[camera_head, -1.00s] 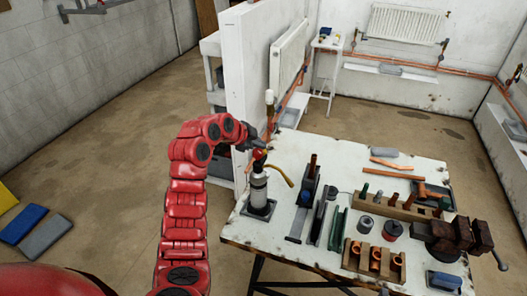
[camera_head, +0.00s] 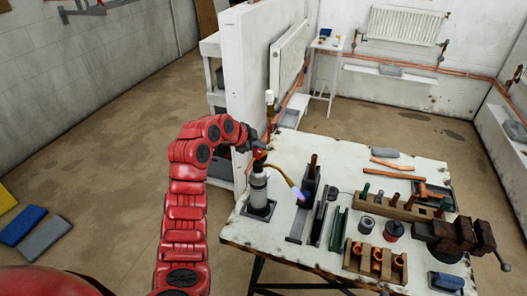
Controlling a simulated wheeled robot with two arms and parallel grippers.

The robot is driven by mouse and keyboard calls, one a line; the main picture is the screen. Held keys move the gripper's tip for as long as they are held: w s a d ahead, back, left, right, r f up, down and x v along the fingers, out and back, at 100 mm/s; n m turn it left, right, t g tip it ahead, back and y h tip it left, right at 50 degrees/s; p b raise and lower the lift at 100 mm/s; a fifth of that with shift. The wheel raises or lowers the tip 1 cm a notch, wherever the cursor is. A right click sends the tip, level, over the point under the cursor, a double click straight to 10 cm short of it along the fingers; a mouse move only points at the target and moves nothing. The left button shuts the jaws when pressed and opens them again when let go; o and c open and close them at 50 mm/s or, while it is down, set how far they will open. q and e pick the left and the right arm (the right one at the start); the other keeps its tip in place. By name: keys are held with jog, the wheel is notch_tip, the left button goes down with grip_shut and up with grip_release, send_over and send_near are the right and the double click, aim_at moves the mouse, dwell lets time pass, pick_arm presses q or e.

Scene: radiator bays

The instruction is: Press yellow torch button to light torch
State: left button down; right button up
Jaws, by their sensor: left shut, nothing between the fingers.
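The torch (camera_head: 259,190) is a pale grey cylinder with a red and dark head and a curved brass tube (camera_head: 279,174). It stands upright in a dark square base at the table's left end. A bluish-white flame (camera_head: 298,194) glows at the end of the tube. My left gripper (camera_head: 256,149) is shut and empty, its dark fingers pointing down at the top of the torch head, seemingly touching it. The yellow button cannot be seen; the fingers cover that part. My right gripper is not in view.
The worn white table (camera_head: 330,149) holds dark upright holders (camera_head: 307,205) right of the torch, a wooden block with copper fittings (camera_head: 374,262), a long wooden rack (camera_head: 400,207) and a vise (camera_head: 455,236). A white partition wall (camera_head: 245,75) stands behind the torch.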

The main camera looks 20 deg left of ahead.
pick_arm(q)
jog(key=shift+f, duration=0.2)
jog(key=shift+r, duration=0.1)
dwell(0.4)
jog(key=shift+r+b, duration=0.4)
jog(key=shift+r, duration=0.45)
notch_tip(320, 180, up, 5)
jog(key=shift+b, duration=0.6)
